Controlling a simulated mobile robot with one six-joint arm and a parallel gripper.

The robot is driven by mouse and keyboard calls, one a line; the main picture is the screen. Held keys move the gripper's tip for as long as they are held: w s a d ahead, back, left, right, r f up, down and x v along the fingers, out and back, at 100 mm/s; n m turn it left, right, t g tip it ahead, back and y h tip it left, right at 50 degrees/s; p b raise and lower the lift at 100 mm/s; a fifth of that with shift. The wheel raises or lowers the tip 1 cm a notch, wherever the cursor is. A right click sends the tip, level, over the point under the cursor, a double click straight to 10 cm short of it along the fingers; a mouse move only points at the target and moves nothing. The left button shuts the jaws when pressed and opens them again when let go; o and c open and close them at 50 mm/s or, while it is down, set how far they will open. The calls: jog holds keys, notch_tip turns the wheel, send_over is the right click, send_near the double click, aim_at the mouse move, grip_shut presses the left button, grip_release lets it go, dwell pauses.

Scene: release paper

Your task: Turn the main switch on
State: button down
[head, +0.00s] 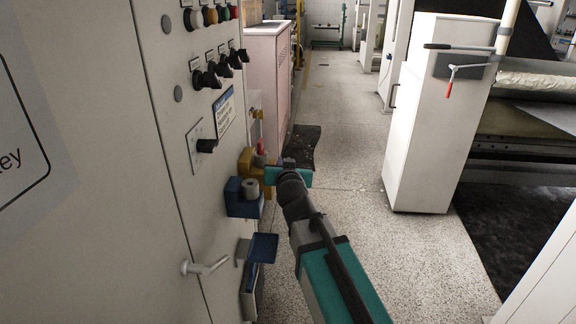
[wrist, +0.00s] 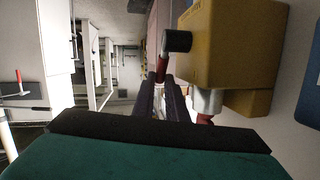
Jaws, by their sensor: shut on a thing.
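A yellow box (head: 247,160) sticks out from the side of the white cabinet, and it fills the upper right of the wrist view (wrist: 232,45). A red handle (wrist: 163,66) shows beside the box, between the tips of my dark fingers. My gripper (wrist: 161,82) is shut on this handle; its tips also show beside the box in the head view (head: 284,162). A black knob (wrist: 177,41) sits on the box's side. A black rotary switch (head: 207,146) on a plate is on the cabinet front. I cannot tell which of these is the main switch.
The cabinet (head: 110,150) carries several black knobs and coloured buttons above. A metal door handle (head: 205,267) sticks out low.

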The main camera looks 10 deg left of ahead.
jog(key=c, duration=2)
grip_release()
jog(key=shift+c, duration=0.2)
jog(key=shift+s, duration=0.15)
jog(key=b+v, duration=0.5)
jog(key=b, duration=0.1)
jog(key=shift+s, duration=0.25)
jog(key=s+b, duration=0.1)
jog(key=b, duration=0.3)
jog(key=shift+s+d+r, duration=0.1)
jog(key=shift+d+r, duration=0.05)
